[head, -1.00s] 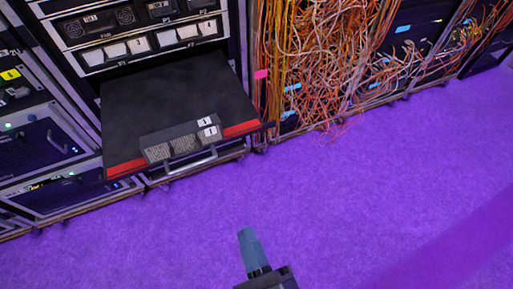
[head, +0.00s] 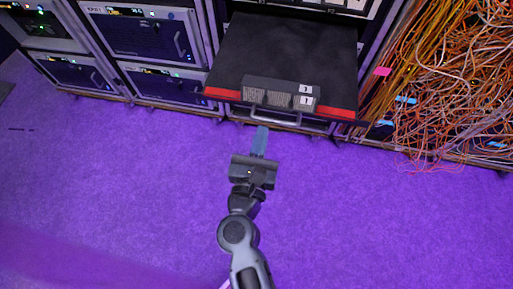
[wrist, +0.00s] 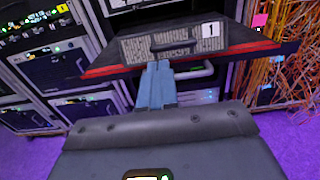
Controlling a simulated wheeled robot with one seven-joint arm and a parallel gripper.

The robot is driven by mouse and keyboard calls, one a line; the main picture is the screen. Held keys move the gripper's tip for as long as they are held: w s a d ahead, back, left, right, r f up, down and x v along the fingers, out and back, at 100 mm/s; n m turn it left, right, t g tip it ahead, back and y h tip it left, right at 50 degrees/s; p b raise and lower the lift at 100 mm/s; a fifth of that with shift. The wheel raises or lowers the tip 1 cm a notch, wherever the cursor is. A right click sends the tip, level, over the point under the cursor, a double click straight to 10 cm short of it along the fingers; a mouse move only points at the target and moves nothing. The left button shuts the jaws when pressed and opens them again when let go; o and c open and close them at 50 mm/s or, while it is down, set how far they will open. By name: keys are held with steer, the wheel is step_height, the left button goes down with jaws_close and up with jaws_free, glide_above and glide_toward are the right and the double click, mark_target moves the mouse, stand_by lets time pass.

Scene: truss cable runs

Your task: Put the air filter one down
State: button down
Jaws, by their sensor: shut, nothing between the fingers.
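The air filter labelled 1 (head: 280,94) is a dark box with grey mesh panels and white number tags. It lies at the front edge of a black pull-out shelf (head: 290,50) with red front strips. In the wrist view the filter (wrist: 172,44) shows just beyond the fingertips, with a dark handle on its face. My gripper (head: 260,135) has its blue-grey fingers together and empty, pointing at the shelf front. In the wrist view my gripper (wrist: 156,75) is in front of the filter; whether the tips touch it, I cannot tell.
A metal handle (head: 277,117) runs below the shelf front. Rack units (head: 150,35) stand to the left. A tangle of orange cables (head: 450,90) hangs to the right. The purple floor (head: 400,230) is clear.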

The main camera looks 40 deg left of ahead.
mark_target(270, 100)
steer(key=shift+x, duration=2.35)
steer(key=b+x, duration=0.2)
steer(key=x, duration=0.4)
steer(key=shift+w+f+b, duration=0.1)
steer(key=shift+w+b, duration=0.05)
steer(key=shift+b, duration=0.15)
steer(key=shift+w+a, duration=0.25)
steer(key=shift+w, duration=0.15)
